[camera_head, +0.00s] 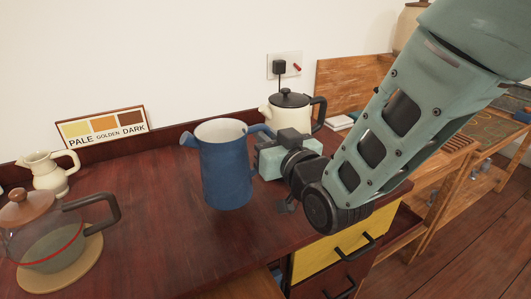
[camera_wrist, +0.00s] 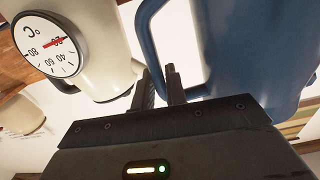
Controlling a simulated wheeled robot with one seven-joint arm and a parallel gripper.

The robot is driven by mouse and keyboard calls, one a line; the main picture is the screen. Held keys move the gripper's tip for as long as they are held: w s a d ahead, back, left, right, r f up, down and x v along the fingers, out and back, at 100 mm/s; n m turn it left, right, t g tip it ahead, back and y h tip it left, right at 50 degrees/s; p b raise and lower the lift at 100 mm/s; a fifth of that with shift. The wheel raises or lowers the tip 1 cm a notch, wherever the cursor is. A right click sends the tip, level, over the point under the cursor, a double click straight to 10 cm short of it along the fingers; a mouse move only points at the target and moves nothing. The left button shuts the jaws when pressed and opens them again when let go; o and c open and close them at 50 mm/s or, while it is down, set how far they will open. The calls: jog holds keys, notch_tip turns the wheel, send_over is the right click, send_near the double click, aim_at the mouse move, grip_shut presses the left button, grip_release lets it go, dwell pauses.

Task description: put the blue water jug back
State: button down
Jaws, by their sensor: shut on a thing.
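The blue water jug (camera_head: 226,170) is upright over the dark red-brown counter (camera_head: 165,235), mouth open, spout to the left, handle to the right. I cannot tell whether its base touches the counter. My gripper (camera_head: 263,147) reaches in from the right and is shut on the jug's handle. In the wrist view the two fingers (camera_wrist: 161,87) close around the lower part of the blue handle, and the jug body (camera_wrist: 255,45) fills the right side. The fingertips are mostly hidden in the head view.
A cream kettle (camera_head: 289,120) with black lid and handle stands close behind my gripper; its dial (camera_wrist: 45,42) shows in the wrist view. At left are a glass teapot (camera_head: 48,235) on a round mat (camera_head: 62,279), a cream pitcher (camera_head: 47,174) and a colour sign (camera_head: 102,126).

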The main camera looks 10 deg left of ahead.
jog(key=shift+f, duration=1.75)
jog(key=c, duration=1.8)
grip_release()
jog(key=shift+f, duration=0.3)
jog(key=shift+c, duration=0.2)
jog(key=o, duration=0.4)
jog(key=shift+r, duration=0.15)
